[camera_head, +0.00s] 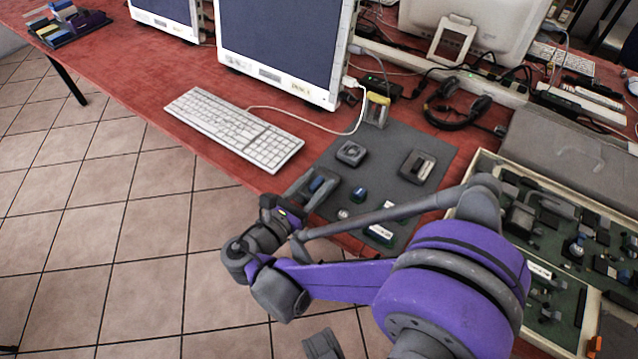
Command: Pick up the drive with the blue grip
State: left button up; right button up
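A small drive with a blue grip (317,184) is at the left edge of the dark grey mat, in line with the gap between my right gripper's fingers. My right gripper (315,188) reaches over the table's front edge with its fingers apart, one on each side of the blue grip. I cannot tell whether they touch it. Another small dark piece with blue on it (358,193) lies on the mat to the right. A grey block at the bottom edge may be part of my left gripper (322,345); its fingers cannot be made out.
On the mat (385,142) lie a square dark piece (351,153), a slotted block (417,167) and a green-and-white piece (381,233). A keyboard (235,129) and monitors stand behind. A tray of parts (487,162) is at right. Headphones (458,104) and cables lie at the back.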

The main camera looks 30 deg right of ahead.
grip_shut()
